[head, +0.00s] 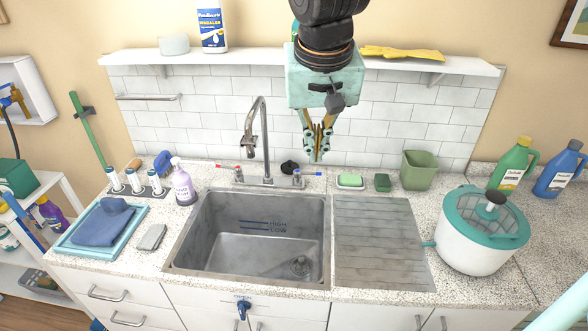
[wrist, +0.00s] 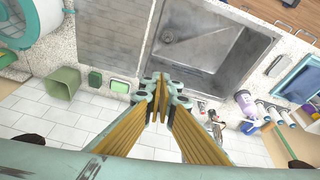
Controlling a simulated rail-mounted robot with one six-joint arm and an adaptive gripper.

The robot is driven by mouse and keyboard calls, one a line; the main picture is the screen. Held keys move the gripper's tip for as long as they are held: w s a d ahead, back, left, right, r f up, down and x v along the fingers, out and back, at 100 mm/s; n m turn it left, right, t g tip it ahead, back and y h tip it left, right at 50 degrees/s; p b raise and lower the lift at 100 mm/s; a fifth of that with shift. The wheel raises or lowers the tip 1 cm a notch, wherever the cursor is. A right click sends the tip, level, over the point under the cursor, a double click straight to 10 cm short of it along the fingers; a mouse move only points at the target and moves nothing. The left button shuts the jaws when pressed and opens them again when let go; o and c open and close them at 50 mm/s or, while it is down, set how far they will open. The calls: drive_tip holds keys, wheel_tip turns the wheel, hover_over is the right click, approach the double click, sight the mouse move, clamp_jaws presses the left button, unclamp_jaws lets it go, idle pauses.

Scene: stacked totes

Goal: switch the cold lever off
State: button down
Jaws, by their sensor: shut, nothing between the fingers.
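The cold lever (head: 308,174), with a blue tip, is on the right side of the faucet (head: 262,140) behind the sink. Its handle points to the right. The hot lever (head: 228,168), with a red tip, points to the left. My gripper (head: 317,158) points down just above the cold lever's outer end, and it is shut and empty. I cannot tell whether it touches the lever. In the wrist view my gripper (wrist: 163,82) covers the area of the cold lever, and the faucet (wrist: 216,128) shows beside the fingers.
The sink (head: 255,245) is empty. A green sponge on a dish (head: 350,181), a dark green block (head: 382,183) and a green bin (head: 418,170) stand right of the levers. A purple soap bottle (head: 183,186) is at left. A shelf (head: 440,65) runs along the tiled wall.

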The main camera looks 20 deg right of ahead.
drive_tip(key=w+d+f+m+p, duration=0.1)
drive_tip(key=w+d+f, duration=0.3)
drive_tip(key=w+f, duration=0.4)
drive_tip(key=w+d+f+m+p, duration=0.1)
drive_tip(key=w+d+f+m, duration=0.1)
drive_tip(key=w+d+f, duration=0.3)
drive_tip(key=shift+w+d+f+m+g, duration=0.35)
drive_tip(key=shift+w+f, duration=1.9)
drive_tip(key=shift+w, duration=1.1)
drive_tip(key=shift+f, duration=0.2)
drive_tip(key=shift+w+d+f+p, duration=0.1)
drive_tip(key=shift+w+d+f, duration=0.7)
drive_tip(key=shift+f, duration=0.85)
drive_tip(key=shift+w+d+f+p, duration=0.15)
drive_tip(key=shift+w+d+f, duration=0.4)
drive_tip(key=shift+w+f, duration=0.8)
drive_tip(key=shift+w+d+f+p, duration=0.1)
drive_tip(key=shift+w+d+f, duration=0.55)
drive_tip(key=shift+f, duration=1.3)
